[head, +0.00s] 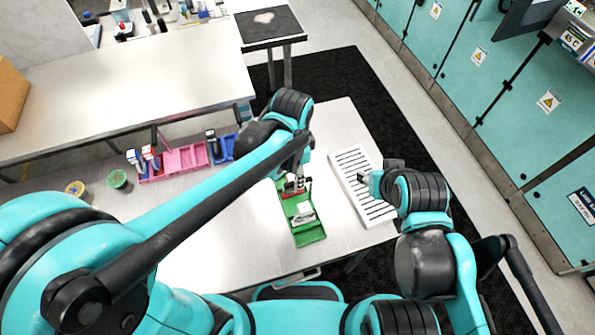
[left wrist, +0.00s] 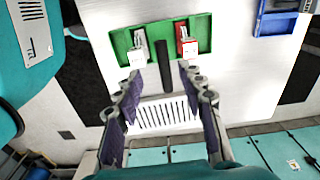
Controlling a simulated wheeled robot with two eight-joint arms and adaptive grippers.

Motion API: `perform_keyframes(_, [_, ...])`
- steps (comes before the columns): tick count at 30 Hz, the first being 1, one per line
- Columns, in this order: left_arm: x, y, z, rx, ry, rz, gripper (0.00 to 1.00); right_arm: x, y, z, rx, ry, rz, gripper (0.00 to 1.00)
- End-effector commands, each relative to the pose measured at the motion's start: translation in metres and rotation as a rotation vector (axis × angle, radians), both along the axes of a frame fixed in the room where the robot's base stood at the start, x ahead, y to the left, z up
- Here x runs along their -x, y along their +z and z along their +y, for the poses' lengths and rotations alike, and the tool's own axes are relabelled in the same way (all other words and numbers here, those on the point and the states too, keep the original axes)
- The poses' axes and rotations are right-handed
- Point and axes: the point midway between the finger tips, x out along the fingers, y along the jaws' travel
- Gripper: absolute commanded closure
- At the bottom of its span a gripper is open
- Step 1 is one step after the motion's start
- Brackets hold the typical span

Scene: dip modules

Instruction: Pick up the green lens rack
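The green lens rack (head: 309,237) lies on the metal table in the head view, with white items and a red-and-white item in its compartments. It also shows at the top of the left wrist view (left wrist: 163,37). My left gripper (head: 298,180) is over the far part of the rack. In the left wrist view its two fingers (left wrist: 162,76) are spread apart, with the rack beyond their tips. A dark bar (left wrist: 167,80) shows between the fingers; I cannot tell what it is. My right gripper (head: 368,181) is to the right, over the slotted tray; its fingertips are unclear.
A white slotted tray (head: 352,163) lies right of the rack. A pink rack (head: 187,158) and a blue rack (head: 224,148) stand at the far left, with small cups (head: 118,179) nearby. Bare table (head: 230,240) lies left of the green rack.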

Motion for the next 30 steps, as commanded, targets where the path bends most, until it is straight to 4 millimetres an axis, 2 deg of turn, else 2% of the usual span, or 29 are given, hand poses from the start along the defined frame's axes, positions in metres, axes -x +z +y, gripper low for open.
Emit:
perform_keyframes(1, [0.000, 0.006, -0.004, -0.005, -0.022, 0.010, 0.61, 0.000, 0.009, 0.000, 0.000, 0.000, 0.000, 0.60])
perform_keyframes(5, [0.000, -0.002, -0.008, -0.011, -0.048, 0.022, 0.61, 0.000, 0.009, 0.000, 0.000, 0.000, 0.000, 0.60])
perform_keyframes(18, [-0.004, -0.063, -0.009, -0.010, -0.047, 0.022, 0.61, 0.000, -0.001, 0.000, 0.000, 0.000, 0.000, 0.60])
perform_keyframes(21, [-0.004, -0.072, -0.008, -0.010, -0.046, 0.021, 0.61, 0.000, -0.002, 0.000, 0.000, 0.000, 0.000, 0.60])
perform_keyframes(29, [-0.003, -0.074, -0.008, -0.010, -0.046, 0.021, 0.61, 0.000, -0.002, 0.000, 0.000, 0.000, 0.000, 0.60])
perform_keyframes(30, [-0.003, -0.074, -0.008, -0.010, -0.046, 0.021, 0.71, 0.000, -0.002, 0.000, 0.000, 0.000, 0.000, 0.60])
